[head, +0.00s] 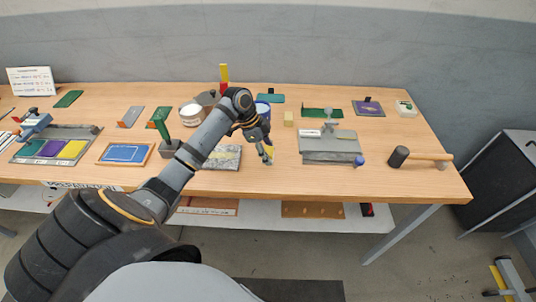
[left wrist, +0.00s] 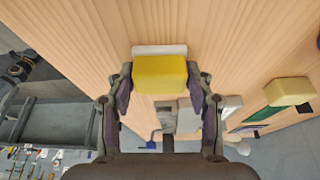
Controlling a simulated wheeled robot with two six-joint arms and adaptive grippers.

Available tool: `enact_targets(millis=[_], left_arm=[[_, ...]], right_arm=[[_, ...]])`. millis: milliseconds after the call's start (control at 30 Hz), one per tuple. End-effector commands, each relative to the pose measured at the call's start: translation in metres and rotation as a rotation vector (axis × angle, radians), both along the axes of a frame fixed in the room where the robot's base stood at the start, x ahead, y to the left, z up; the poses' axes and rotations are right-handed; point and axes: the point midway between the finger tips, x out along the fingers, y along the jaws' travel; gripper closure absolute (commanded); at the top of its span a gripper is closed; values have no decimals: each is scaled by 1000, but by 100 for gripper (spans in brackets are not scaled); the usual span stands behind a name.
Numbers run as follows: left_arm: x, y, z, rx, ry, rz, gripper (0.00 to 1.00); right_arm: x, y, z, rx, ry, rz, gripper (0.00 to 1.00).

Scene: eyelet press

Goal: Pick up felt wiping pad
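The felt wiping pad (left wrist: 160,75) is a yellow block with a white layer on its far side in the left wrist view. It sits between the two fingers of my left gripper (left wrist: 161,85), which appear to touch it on both sides. In the head view my left gripper (head: 266,155) points down over the front middle of the table, with a bit of yellow (head: 270,150) between its fingers. I cannot tell whether the pad touches the table. My right gripper is in neither view.
A grey plate fixture (head: 330,147) stands right of my left gripper, with a mallet (head: 420,157) beyond it. A speckled slab (head: 224,157) lies to the left. A small pale yellow block (head: 289,118) stands behind. The table's front edge is close.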

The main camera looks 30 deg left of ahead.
Motion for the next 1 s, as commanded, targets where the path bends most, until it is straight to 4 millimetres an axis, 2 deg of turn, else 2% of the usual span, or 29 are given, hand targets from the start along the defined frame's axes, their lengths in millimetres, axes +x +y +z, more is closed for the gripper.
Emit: enact_targets(millis=[33, 200, 433, 567, 700, 767, 900, 1000], left_arm=[[0, 0, 0, 0, 0, 0, 59], [0, 0, 0, 0, 0, 0, 79], [0, 0, 1, 0, -1, 0, 79], [1, 1, 10, 2, -2, -1, 79], [-1, -1, 34, 3, -5, -2, 79], [-11, -9, 47, 5, -5, -4, 79], [-35, -31, 87, 6, -7, -5, 79], [-58, -51, 99, 6, -2, -6, 79]], right_arm=[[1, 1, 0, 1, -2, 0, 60], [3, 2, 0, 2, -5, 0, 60], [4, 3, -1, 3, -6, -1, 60], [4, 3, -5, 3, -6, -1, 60], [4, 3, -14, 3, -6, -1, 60], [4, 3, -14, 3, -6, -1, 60], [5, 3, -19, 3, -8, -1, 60], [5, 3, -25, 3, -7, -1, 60]])
